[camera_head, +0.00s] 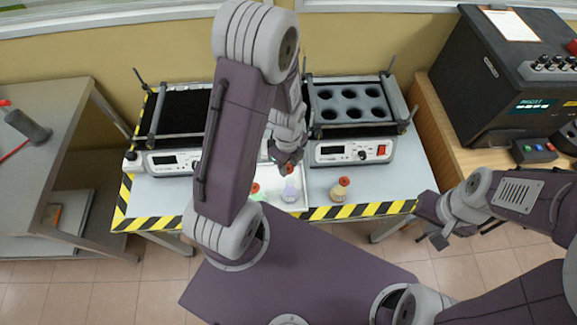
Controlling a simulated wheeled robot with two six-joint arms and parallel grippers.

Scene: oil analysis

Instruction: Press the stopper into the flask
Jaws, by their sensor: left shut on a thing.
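My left gripper (288,162) reaches down over the front of the table and is shut on a small red stopper (289,170). A small flask with pale purple contents (291,191) stands on a white tray (300,203) just below it. The stopper is at or just above the flask's mouth; I cannot tell whether they touch. My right gripper (433,225) is off the table's right front corner, with nothing visible in it; its finger gap is too small to judge.
A red-topped flask with yellowish contents (340,190) stands to the right. Another red-topped flask (256,190) with green contents is partly hidden by my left arm. Two shaker devices stand behind, the right one (350,151) with round holes. Yellow-black tape (375,209) marks the table edge.

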